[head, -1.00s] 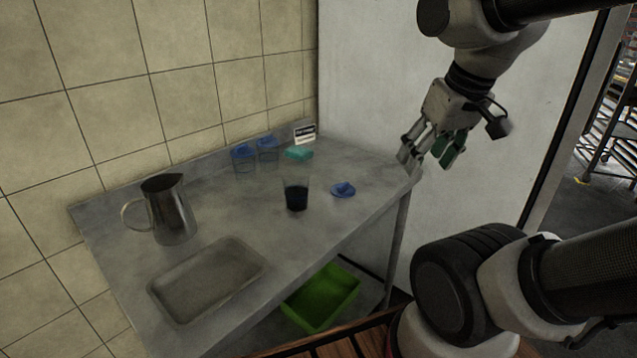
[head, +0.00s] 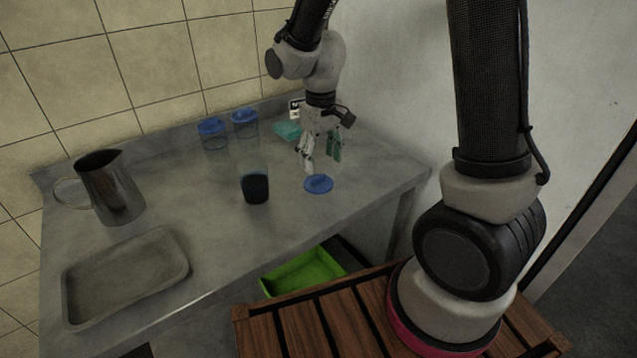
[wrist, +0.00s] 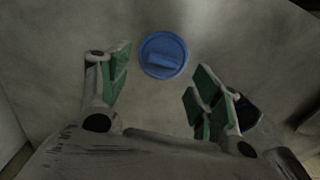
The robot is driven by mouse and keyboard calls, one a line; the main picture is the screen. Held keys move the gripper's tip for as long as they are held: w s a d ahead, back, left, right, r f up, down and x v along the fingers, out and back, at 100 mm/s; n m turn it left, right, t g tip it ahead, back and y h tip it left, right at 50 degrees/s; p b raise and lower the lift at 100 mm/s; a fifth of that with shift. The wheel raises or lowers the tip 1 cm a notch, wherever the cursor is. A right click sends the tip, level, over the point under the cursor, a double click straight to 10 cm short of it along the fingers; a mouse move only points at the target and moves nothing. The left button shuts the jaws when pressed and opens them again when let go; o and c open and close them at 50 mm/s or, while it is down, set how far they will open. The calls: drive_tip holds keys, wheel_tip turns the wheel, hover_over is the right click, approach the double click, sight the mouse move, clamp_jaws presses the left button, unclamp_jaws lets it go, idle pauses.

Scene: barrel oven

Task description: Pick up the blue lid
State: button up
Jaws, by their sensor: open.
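The blue lid (head: 318,184) lies flat on the grey metal table (head: 215,235), to the right of a clear cup of dark liquid (head: 255,188). In the wrist view the round blue lid (wrist: 163,55), with a raised bar across it, lies ahead of and between the fingers. My gripper (head: 320,168) is open and empty, pointing down above the table, just above and behind the lid in the head view. Its green-padded fingers are spread wide in the wrist view (wrist: 165,90). Nothing covers the lid.
Two clear containers with blue lids (head: 213,134) stand by the back wall, beside a teal block (head: 287,131) and a small sign (head: 297,107). A metal jug (head: 112,188) and a shallow metal tray (head: 125,278) are on the left. A green bin (head: 303,273) sits below the table.

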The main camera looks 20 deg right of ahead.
sight(317, 174)
drive_tip(key=f, duration=0.5)
drive_tip(key=shift+w+a+f, duration=0.2)
drive_tip(key=shift+w+a, duration=0.05)
drive_tip(key=shift+a, duration=0.1)
drive_tip(key=c, duration=0.8)
